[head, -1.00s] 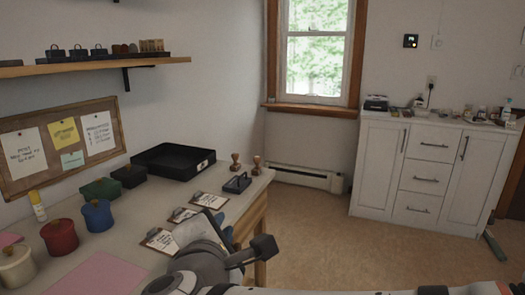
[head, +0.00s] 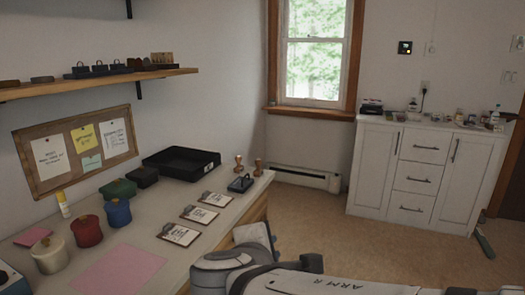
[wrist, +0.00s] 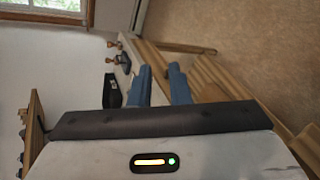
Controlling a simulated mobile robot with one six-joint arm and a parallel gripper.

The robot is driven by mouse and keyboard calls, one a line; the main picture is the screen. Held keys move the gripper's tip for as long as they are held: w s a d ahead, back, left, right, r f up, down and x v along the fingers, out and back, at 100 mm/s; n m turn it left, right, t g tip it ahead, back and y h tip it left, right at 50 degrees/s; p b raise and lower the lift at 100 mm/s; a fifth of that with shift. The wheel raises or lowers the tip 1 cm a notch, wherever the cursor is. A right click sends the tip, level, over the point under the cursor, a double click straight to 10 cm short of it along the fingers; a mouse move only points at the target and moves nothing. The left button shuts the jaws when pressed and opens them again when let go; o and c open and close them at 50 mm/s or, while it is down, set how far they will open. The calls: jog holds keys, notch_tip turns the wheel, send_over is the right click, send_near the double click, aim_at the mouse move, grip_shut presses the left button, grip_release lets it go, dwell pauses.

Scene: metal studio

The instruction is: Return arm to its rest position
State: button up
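My gripper (wrist: 161,86) shows in the wrist view with two blue fingers standing apart and nothing between them, so it is open and empty. In the head view my arm is folded low at the bottom centre, beside the right edge of the worktable (head: 140,233). The fingers cannot be made out clearly there. In the wrist view the table edge and its wooden legs lie beyond the fingers, and the fingers appear clear of them.
The table holds clipboards (head: 180,235), a black tray (head: 181,163), two stamps (head: 257,167), a stamp pad (head: 240,184), red (head: 87,231) and blue (head: 118,213) pots and a pink sheet (head: 122,272). A white cabinet (head: 420,180) stands far right. Open floor lies between.

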jog(key=s+d+r+m+g+y+p, duration=0.1)
jog(key=s+d+r+m+g+p, duration=0.3)
jog(key=d+m+p, duration=0.3)
jog(key=s+d+r+m+g+y+p, duration=0.2)
jog(key=s+d+r+m+g+p, duration=0.2)
jog(key=m+p, duration=0.7)
jog(key=d+g+p, duration=0.1)
jog(key=d, duration=0.1)
jog(key=shift+d+m+y+p, duration=0.3)
jog(key=shift+d+m, duration=0.05)
jog(key=shift+m, duration=0.05)
jog(key=shift+s, duration=0.1)
